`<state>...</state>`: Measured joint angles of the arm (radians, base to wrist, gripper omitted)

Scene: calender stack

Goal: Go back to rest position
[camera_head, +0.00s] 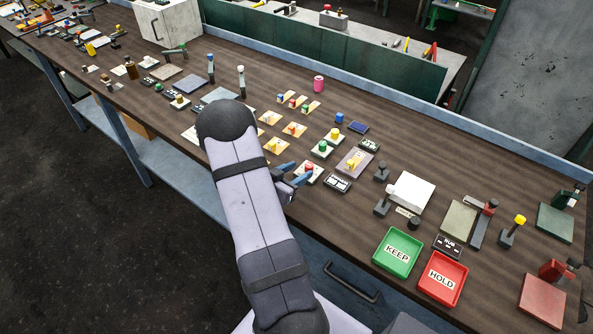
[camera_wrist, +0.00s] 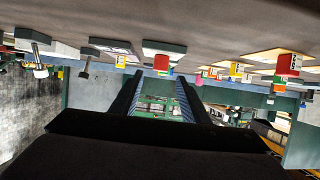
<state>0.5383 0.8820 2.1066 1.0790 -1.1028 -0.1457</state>
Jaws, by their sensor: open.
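My gripper (camera_head: 297,175) is low over the front middle of the workbench (camera_head: 150,120), near a red block on a pale plate (camera_head: 310,178). Its blue fingers are spread apart with nothing seen held. In the wrist view, which shows the bench upside down along the top, my gripper (camera_wrist: 160,88) has a clear gap between its fingers. A red block (camera_wrist: 161,62) shows beyond that gap, hanging from the inverted bench top. My arm hides part of the bench's front edge in the head view.
Several plates with coloured blocks surround the gripper, including a yellow block (camera_head: 334,133) and a green block (camera_head: 322,147). To the right are a green KEEP tray (camera_head: 381,266), a red HOLD tray (camera_head: 425,288) and lever fixtures. Upright posts (camera_head: 241,81) stand behind my arm.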

